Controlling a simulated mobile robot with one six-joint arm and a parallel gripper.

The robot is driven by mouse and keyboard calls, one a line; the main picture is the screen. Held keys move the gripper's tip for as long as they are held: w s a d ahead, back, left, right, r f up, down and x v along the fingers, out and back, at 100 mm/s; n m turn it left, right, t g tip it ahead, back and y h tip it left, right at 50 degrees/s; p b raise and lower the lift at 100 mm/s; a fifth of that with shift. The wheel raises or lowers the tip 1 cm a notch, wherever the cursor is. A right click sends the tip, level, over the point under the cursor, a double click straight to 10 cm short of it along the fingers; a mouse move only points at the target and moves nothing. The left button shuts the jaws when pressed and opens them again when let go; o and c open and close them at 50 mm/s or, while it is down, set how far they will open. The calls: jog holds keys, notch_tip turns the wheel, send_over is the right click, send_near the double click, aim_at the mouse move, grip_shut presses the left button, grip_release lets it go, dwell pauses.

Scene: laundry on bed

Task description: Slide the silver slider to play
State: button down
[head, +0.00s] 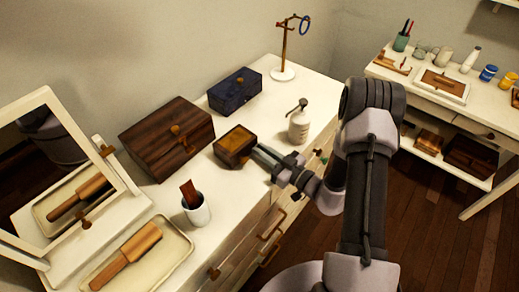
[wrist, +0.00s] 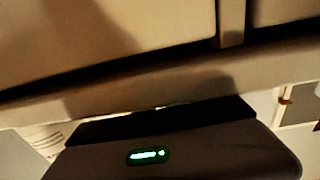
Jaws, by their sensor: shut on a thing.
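A small wooden box (head: 235,146) with an amber-brown top sits on the white dresser, right of a larger dark wooden box. My gripper (head: 262,152) reaches in from the right, low over the dresser top, with its fingertips at the small box's right side. It is shut on a small part there, most likely the silver slider. The slider itself is hidden by the fingers and too small to make out. In the wrist view, my dark gripper body with a green light fills the bottom, and the fingertips cannot be made out.
The larger wooden box (head: 167,138), a dark blue box (head: 235,92) and a white dispenser bottle (head: 299,125) stand around the small box. A white cup (head: 196,211), a tray (head: 168,262) with a wooden brush and a mirror are at the left. The dresser's front edge (head: 238,222) passes below my wrist.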

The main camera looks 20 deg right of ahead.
jog(key=c, duration=1.4)
grip_release()
jog(key=p+v, duration=0.4)
jog(key=v, duration=1.3)
jog(key=shift+s, duration=0.25)
jog(key=shift+f, duration=0.1)
